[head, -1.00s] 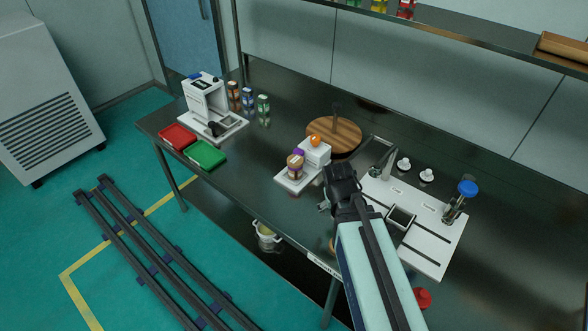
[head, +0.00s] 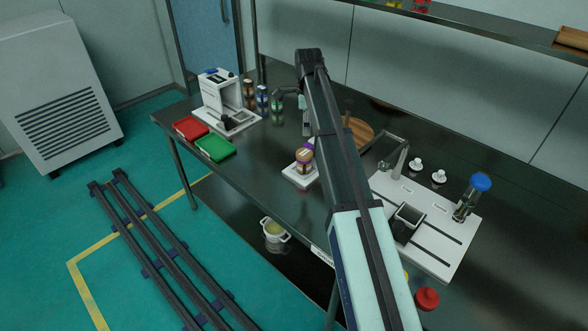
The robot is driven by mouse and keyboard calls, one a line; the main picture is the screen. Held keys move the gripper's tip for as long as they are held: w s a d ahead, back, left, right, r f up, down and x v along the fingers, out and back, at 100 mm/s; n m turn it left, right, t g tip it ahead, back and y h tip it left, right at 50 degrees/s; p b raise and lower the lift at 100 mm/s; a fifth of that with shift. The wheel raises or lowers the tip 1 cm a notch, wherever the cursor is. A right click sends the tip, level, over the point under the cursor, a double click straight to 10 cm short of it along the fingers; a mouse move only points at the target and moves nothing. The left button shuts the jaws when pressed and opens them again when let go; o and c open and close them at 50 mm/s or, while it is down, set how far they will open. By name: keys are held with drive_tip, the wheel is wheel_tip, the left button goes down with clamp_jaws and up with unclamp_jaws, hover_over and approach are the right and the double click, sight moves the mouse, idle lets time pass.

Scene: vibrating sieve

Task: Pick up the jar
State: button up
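Several jars are in view, and I cannot tell which one the task means. A row of small jars stands at the back left of the dark table: one with an orange-brown label (head: 249,90), one with a blue label (head: 262,98) and one with a green label (head: 277,104). A larger brown jar with a purple lid (head: 304,158) stands on a white scale-like device (head: 291,177).
A white machine (head: 221,92) stands left of the small jars, with red (head: 190,128) and green (head: 215,147) trays in front. A round wooden board (head: 362,134) is partly behind my arm. A white plate with a blue-capped container (head: 472,197) is at right.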

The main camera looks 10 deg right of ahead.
sight(304, 152)
drive_tip(key=shift+m, duration=0.7)
drive_tip(key=f+p, duration=0.1)
drive_tip(key=f, duration=0.6)
drive_tip(key=w+f+p, duration=0.1)
drive_tip(key=f, duration=0.2)
drive_tip(key=shift+a+f+p, duration=0.1)
drive_tip(key=shift+f+p, duration=0.2)
drive_tip(key=shift+f, duration=0.1)
drive_tip(key=shift+s+f+p, duration=0.15)
drive_tip(key=shift+f+p, duration=0.8)
drive_tip(key=shift+f, duration=1.7)
drive_tip(key=c, duration=1.4)
drive_tip(key=shift+r, duration=0.15)
